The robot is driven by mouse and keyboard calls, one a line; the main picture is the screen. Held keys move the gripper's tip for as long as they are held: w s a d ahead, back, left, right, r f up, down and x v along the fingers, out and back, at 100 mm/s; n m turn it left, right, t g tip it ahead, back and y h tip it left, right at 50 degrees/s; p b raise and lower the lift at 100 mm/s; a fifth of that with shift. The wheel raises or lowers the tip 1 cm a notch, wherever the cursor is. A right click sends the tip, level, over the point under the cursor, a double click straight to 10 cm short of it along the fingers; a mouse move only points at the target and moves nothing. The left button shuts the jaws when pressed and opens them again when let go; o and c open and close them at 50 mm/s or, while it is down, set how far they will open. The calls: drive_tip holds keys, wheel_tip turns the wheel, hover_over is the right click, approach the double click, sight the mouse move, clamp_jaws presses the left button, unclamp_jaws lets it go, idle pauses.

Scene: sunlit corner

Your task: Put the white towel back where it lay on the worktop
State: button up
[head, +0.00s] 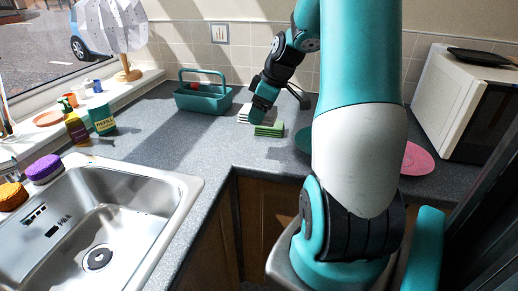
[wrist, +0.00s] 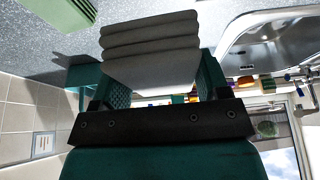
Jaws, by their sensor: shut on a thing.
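The white towel (head: 243,113) is a folded stack at the back corner of the worktop (head: 222,148), partly hidden by my gripper (head: 257,110). In the wrist view the towel (wrist: 150,50) sits between the two teal fingers of my gripper (wrist: 160,85), which is shut on it. Its folded layers face the camera. I cannot tell whether it touches the worktop or hangs just above it.
A teal caddy (head: 204,97) stands left of the white towel. The sink (head: 110,215) is at front left, with bottles and sponges beside it. A pink plate (head: 417,159) and a microwave (head: 445,95) are at the right. Worktop left of the green towel is clear.

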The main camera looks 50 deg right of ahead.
sight(276, 115)
wheel_tip(276, 115, down, 12)
idle(0.4)
drive_tip(key=shift+f, duration=0.2)
drive_tip(key=o, duration=0.8)
drive_tip(key=shift+r, duration=0.1)
drive_tip(key=v, duration=1.2)
drive_tip(key=shift+r, duration=0.1)
drive_tip(key=w+a+r+n+g+y, duration=0.1)
drive_tip(key=a+r, duration=0.2)
drive_tip(key=a, duration=0.9)
drive_tip(key=w+a+r+n+g+y, duration=0.1)
drive_tip(key=w+a+r, duration=0.1)
drive_tip(key=a, duration=1.1)
drive_tip(key=s+a, duration=0.4)
drive_tip(key=a, duration=0.1)
drive_tip(key=s+a+r+g, duration=0.1)
drive_tip(key=s+a, duration=0.4)
drive_tip(key=s+a+r+g, duration=0.1)
drive_tip(key=s+a, duration=0.3)
drive_tip(key=a, duration=0.1)
drive_tip(key=shift+s+a+r, duration=0.15)
drive_tip(key=shift+s+r, duration=0.1)
drive_tip(key=shift+s, duration=0.15)
